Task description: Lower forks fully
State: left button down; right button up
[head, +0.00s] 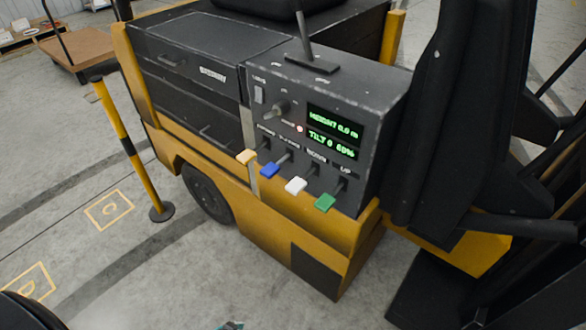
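A black forklift control panel (322,120) faces me on the yellow and black truck. Its display (332,132) shows green text that seems to read HEIGHT 0.0 m and TILT 0 60%. A red light (300,129) glows beside a knob (277,110). A black stick (304,38) stands on top of the panel. The forks cannot be made out. Neither gripper can be made out in the head view.
A yellow and black post (127,150) on a round base stands left of the truck. A brown cart (80,47) is at the upper left. Yellow squares (109,209) mark the grey floor. A black seat-like part (440,110) stands right of the panel.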

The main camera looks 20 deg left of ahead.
pick_arm(q)
jog(key=w+r+t+h+p, duration=0.15)
jog(key=w+r, duration=0.35)
jog(key=r, duration=0.5)
jog(key=w+d+r+t+p, duration=0.1)
jog(key=w+r+t+p, duration=0.1)
jog(key=w+r, duration=0.6)
jog(key=w+r+t+h+p, duration=0.1)
jog(key=w+r+t, duration=0.15)
jog(key=r, duration=0.95)
jog(key=w+d+r+m+t+h+p, duration=0.1)
jog(key=d+r, duration=0.1)
jog(key=r, duration=0.7)
jog(key=w+d+r+m+t+h+p, duration=0.1)
jog(key=w+r, duration=0.1)
jog(key=r, duration=0.7)
jog(key=shift+d+r+p, duration=0.3)
jog(key=shift+d+p, duration=0.05)
jog(key=shift+d, duration=0.05)
pick_arm(e)
notch_tip(320, 180, up, 9)
jog(key=shift+a, duration=0.2)
jog(key=shift+a+r, duration=0.1)
